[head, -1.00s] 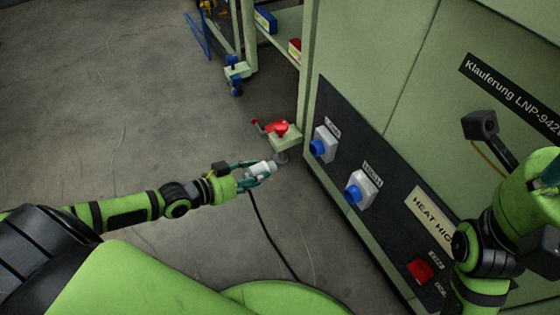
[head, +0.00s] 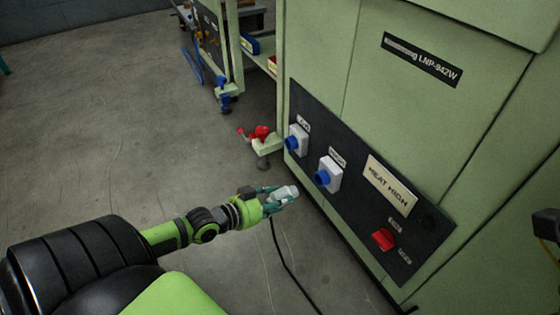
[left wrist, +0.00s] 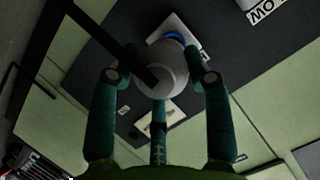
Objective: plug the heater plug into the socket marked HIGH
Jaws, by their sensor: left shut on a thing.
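The white heater plug (head: 286,193) is in my left gripper (head: 284,200), which is shut on it. The plug is held left of and below the two sockets in the head view, apart from the panel. Its black cable (head: 282,258) hangs to the floor. The farther blue-capped socket (head: 297,141) and the nearer one (head: 327,175) each have a small label above, too blurred to read surely. In the left wrist view, the plug (left wrist: 163,74) sits between the fingers and partly covers a blue socket (left wrist: 176,40). My right gripper is not in view.
A red clamp-like part (head: 262,133) stands out at the machine's foot (head: 268,148). The floor (head: 120,145) at left is clear.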

